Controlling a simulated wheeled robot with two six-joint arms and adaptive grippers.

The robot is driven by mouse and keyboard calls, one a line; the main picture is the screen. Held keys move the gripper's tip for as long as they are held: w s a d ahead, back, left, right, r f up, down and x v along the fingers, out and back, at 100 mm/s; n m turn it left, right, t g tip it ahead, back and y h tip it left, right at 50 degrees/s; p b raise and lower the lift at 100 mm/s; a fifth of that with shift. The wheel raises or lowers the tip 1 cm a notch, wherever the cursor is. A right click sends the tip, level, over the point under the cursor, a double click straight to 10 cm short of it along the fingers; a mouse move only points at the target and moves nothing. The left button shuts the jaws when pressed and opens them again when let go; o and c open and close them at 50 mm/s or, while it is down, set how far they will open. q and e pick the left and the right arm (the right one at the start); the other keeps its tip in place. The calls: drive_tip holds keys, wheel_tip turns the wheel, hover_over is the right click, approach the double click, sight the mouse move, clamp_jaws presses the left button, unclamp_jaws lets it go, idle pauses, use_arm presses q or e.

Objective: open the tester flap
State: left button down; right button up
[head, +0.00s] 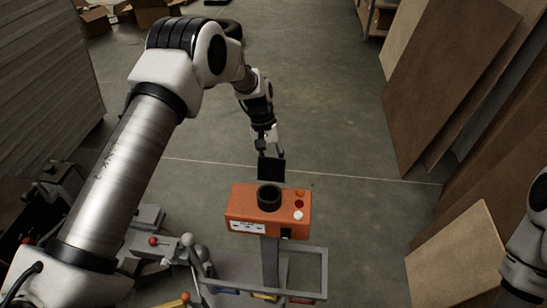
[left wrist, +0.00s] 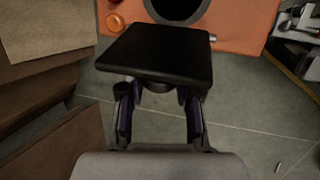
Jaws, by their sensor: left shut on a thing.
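The orange tester box (head: 243,204) stands on a grey post, with a black round collar (head: 269,197) on its top. The black square flap (head: 271,169) stands raised at the far edge of the box, clear of the collar opening. My left gripper (head: 270,153) is at the flap's far side and is shut on it. In the left wrist view the flap (left wrist: 160,50) hides the gripping contact, and the collar (left wrist: 178,8) shows partly beyond it. My right gripper is out of view; only part of the arm shows at the right edge.
A grey rail frame (head: 310,252) with coloured items is below the tester. Brown boards (head: 445,75) lean along the right, with a lighter panel (head: 458,262) nearer. Grey machinery (head: 150,217) stands at lower left. The floor behind the tester is open.

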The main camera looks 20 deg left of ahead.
use_arm(q)
drive_tip(key=shift+s+f, duration=0.1)
idle(0.4)
drive_tip(key=c, duration=0.8)
unclamp_jaws()
drive_tip(key=shift+o, duration=0.2)
drive_tip(key=shift+d, duration=0.1)
drive_tip(key=v, duration=1.2)
